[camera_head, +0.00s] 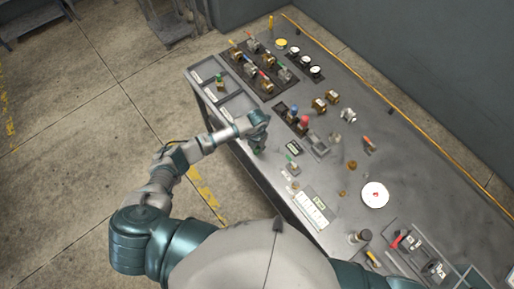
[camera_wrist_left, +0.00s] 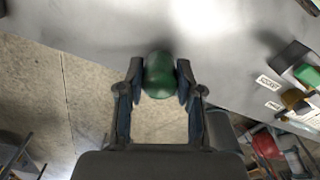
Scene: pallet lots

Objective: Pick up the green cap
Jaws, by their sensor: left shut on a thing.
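The green cap (camera_wrist_left: 159,75) sits between the two fingers of my left gripper (camera_wrist_left: 159,84) in the left wrist view, with a finger against each side. In the head view my left gripper (camera_head: 257,146) is at the front edge of the grey table, and only a little green shows under it. The left gripper is shut on the cap. The wrist view shows the cap at the table's edge, with floor behind it. I cannot tell whether it touches the table. My right gripper does not show.
The grey table (camera_head: 333,160) holds several valves, gauges and switches. A white disc (camera_head: 375,195) lies to the right. Shallow trays (camera_head: 238,107) are at the left end. Floor is open on the left.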

